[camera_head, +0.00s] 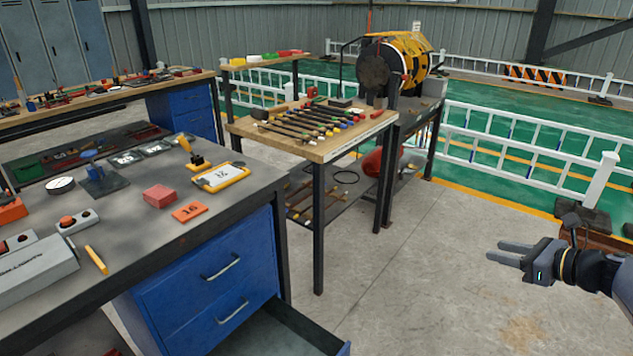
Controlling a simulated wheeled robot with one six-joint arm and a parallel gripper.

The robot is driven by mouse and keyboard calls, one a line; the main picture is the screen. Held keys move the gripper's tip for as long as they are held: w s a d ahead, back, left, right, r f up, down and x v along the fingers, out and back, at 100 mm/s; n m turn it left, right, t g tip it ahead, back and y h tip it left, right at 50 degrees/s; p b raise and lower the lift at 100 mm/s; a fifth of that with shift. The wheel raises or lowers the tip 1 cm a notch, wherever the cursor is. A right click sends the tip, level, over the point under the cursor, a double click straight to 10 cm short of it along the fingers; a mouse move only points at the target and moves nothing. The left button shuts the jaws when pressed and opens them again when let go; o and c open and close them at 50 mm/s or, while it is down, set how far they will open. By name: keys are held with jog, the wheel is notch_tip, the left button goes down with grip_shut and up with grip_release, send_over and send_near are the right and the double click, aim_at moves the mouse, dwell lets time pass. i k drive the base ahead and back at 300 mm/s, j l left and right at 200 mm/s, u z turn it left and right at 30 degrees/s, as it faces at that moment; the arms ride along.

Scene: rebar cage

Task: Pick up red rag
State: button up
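A folded red cloth-like block (160,195), which looks like the red rag, lies on the dark top of the near workbench (235,203) at the left. It sits just behind an orange card marked 16 (189,212). My gripper (500,252) is at the far right, over the concrete floor and well away from the bench. Its two fingers point left, stand apart and hold nothing.
A yellow-framed clipboard (221,177), a yellow-handled tool (195,155) and a yellow marker (96,260) share the bench top. An open drawer (290,330) juts out below. A wooden-topped table (335,147) stands behind. The concrete floor between bench and gripper is clear.

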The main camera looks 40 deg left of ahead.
aim_at(160, 196)
jog(key=k+j+z, duration=0.2)
jog(key=z, duration=0.3)
jog(key=k+z, duration=0.65)
jog(key=z, duration=0.3)
jog(key=k+l+z, duration=0.15)
jog(key=k+z, duration=0.15)
jog(key=z, duration=0.15)
jog(key=k+j+z, duration=0.1)
jog(key=z, duration=0.4)
jog(key=k+z, duration=0.25)
jog(key=z, duration=0.2)
jog(key=k+z, duration=0.2)
jog(key=z, duration=0.3)
jog(key=k+l+z, duration=0.15)
jog(key=z, duration=0.35)
jog(key=k+j+z, duration=0.15)
jog(key=k, duration=0.2)
jog(key=k+j+z, duration=0.15)
jog(key=k, duration=0.25)
jog(key=u, duration=4.85)
